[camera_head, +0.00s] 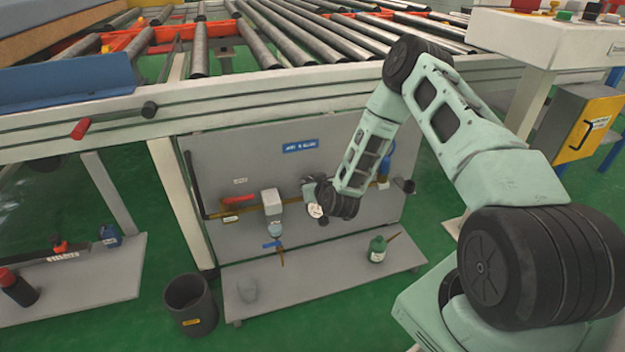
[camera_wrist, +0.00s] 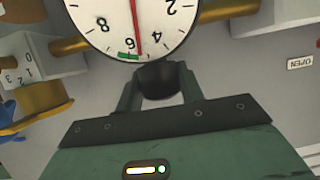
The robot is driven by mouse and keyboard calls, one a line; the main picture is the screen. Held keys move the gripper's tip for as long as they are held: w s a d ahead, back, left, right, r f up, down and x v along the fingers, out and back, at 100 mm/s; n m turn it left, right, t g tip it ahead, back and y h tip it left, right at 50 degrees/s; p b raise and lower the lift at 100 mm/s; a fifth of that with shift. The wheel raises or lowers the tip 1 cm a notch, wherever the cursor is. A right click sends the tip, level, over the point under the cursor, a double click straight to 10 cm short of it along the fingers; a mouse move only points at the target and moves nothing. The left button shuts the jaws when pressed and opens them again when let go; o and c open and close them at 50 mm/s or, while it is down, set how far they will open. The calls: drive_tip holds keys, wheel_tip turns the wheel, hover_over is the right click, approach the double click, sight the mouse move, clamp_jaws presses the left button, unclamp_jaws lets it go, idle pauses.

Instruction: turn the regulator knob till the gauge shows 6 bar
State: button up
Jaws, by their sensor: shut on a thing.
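The pressure gauge (camera_wrist: 120,25) has a white dial that shows upside down and cut off at the top of the wrist view. The dark regulator knob (camera_wrist: 160,80) is just below the dial. My gripper (camera_wrist: 158,84) is shut on the knob, one finger on each side. In the head view the gauge (camera_head: 315,211) is small beside my gripper (camera_head: 318,193), and the knob cannot be made out there.
A brass pipe (camera_head: 240,211) runs across the grey panel, with a red-handled valve (camera_head: 238,199) and a blue-handled valve (camera_head: 272,244). A dark bin (camera_head: 190,303) is on the floor. The roller conveyor (camera_head: 300,85) is above.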

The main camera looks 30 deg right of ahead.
drive_tip(key=o, duration=1)
drive_tip(key=shift+s, duration=0.1)
drive_tip(key=p+v, duration=0.3)
drive_tip(key=v, duration=1.4)
drive_tip(key=shift+s+p, duration=0.15)
drive_tip(key=shift+p, duration=0.25)
